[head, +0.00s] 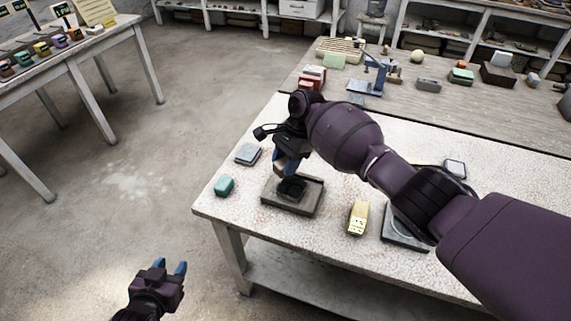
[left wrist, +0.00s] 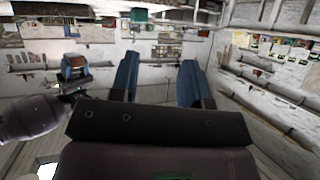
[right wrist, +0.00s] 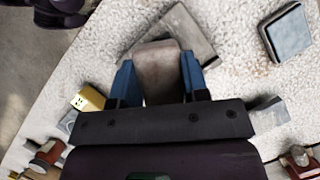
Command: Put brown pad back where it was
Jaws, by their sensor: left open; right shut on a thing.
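The brown pad (right wrist: 160,70) is held between the blue fingers of my right gripper (right wrist: 158,80) in the right wrist view. In the head view the right gripper (head: 284,160) points down over the back part of a shallow grey-brown tray (head: 283,208), and the pad is mostly hidden by the fingers. A dark patch lies inside the tray; I cannot tell if it is shadow or an object. The tray (right wrist: 188,32) also shows beyond the pad in the right wrist view. My left gripper (head: 172,268) is open and empty, over the floor left of the table.
On the white table (head: 330,250) a blue-grey block (head: 248,153) and a teal block (head: 224,186) lie left of the tray. A yellow block (head: 358,218) lies right of it. A dark-framed plate (head: 400,238) is partly under my right arm. A blue tool stand (head: 372,78) stands behind.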

